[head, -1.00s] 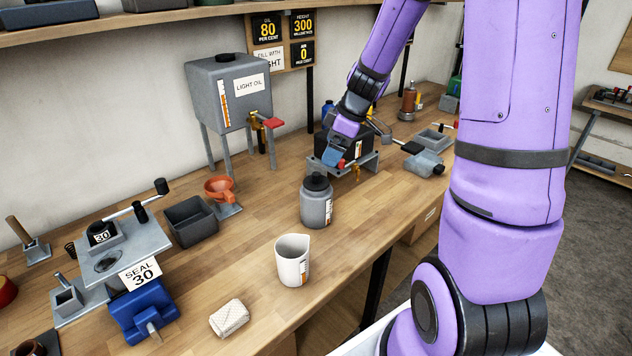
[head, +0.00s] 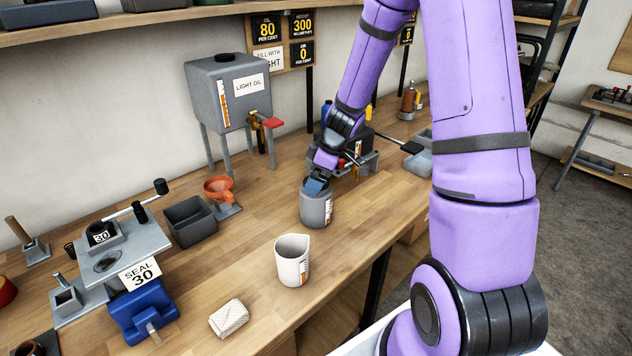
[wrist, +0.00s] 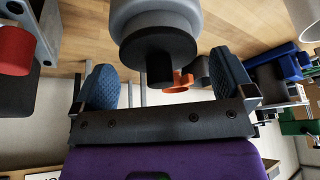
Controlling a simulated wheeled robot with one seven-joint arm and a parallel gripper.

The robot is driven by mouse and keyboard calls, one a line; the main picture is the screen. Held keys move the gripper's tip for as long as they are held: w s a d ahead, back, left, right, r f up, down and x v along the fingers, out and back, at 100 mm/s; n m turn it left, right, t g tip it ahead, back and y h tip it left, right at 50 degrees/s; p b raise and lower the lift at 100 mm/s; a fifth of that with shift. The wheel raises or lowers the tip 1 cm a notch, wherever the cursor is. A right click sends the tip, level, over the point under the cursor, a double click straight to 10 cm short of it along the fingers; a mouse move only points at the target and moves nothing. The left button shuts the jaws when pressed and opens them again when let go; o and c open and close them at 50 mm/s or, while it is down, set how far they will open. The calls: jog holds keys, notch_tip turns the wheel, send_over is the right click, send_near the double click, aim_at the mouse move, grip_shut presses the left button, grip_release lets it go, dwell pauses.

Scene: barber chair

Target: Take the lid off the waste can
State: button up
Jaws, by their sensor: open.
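The waste can (head: 316,212) is a grey can with a pale gauge strip, standing upright on the bench in the head view. In the wrist view the can body (wrist: 155,12) is at the top, with its black lid (wrist: 150,45) and the lid's knob (wrist: 160,70) below. The lid is on the can. My gripper (head: 317,186) is at the can's top and largely hides the lid in the head view. In the wrist view its blue fingertips (wrist: 165,80) are spread on either side of the knob, with gaps, holding nothing.
A white jug (head: 293,262) and a folded cloth (head: 229,318) are in front of the can. An orange funnel (head: 219,188) and a dark bin (head: 190,222) stand to the left. A grey stand (head: 372,162) is close behind my gripper.

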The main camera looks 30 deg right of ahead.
jog(key=c, duration=0.9)
jog(key=shift+r, duration=0.15)
